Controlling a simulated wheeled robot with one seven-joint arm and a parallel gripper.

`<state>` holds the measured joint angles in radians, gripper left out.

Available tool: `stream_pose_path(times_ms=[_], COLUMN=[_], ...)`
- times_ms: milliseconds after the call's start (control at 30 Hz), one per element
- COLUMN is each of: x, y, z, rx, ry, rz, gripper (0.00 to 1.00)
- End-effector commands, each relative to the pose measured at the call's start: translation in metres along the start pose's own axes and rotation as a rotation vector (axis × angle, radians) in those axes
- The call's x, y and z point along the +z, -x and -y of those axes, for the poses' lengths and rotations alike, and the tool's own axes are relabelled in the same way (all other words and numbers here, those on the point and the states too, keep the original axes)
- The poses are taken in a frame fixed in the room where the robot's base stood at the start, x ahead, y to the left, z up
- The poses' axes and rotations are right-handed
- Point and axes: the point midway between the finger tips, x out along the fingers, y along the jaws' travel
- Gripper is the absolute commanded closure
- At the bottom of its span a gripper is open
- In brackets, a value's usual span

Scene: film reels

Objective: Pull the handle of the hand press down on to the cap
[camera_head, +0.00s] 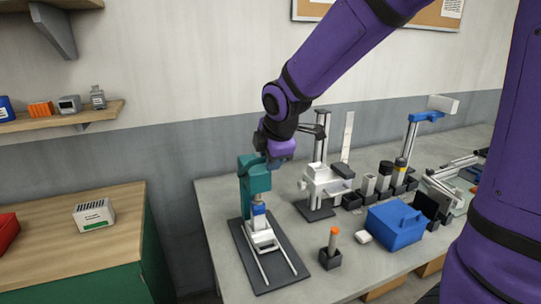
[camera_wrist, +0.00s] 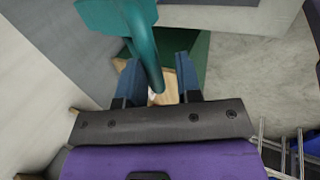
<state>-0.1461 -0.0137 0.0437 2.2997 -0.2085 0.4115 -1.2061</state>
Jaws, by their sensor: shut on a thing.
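The teal hand press (camera_head: 257,178) stands on a dark base plate (camera_head: 290,279) with pale rails, at the left end of the grey bench. Its head is upright, and a blue piece (camera_head: 259,209) shows under it, above a white part (camera_head: 262,238). I cannot tell which of these is the cap. My gripper (camera_head: 273,161) is at the top of the press. In the wrist view, the teal handle (camera_wrist: 148,55) comes down between the two blue fingers of my gripper (camera_wrist: 158,84), which is shut on it. The handle is mostly hidden in the head view.
An orange-topped stick in a dark block (camera_head: 331,250) stands right of the press base. A blue box (camera_head: 395,226), a white machine (camera_head: 327,184) and several dark holders stand further right. A wooden-topped cabinet (camera_head: 130,215) is at left, across a gap.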

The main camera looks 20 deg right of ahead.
Motion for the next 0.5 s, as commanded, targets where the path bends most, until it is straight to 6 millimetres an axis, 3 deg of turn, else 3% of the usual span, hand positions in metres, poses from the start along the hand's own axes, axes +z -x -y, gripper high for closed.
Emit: stream_pose_path(times_ms=[33,100,367,500], x=[0.000,0.000,0.000,0.000], y=[-0.004,-0.003,0.000,0.013], z=[0.006,0.006,0.004,0.002], rx=[-0.017,-0.016,-0.008,-0.004], ry=[0.001,0.001,0.001,0.001], rz=[0.003,0.003,0.002,0.001], gripper=[0.66,0.57,0.57,0.57])
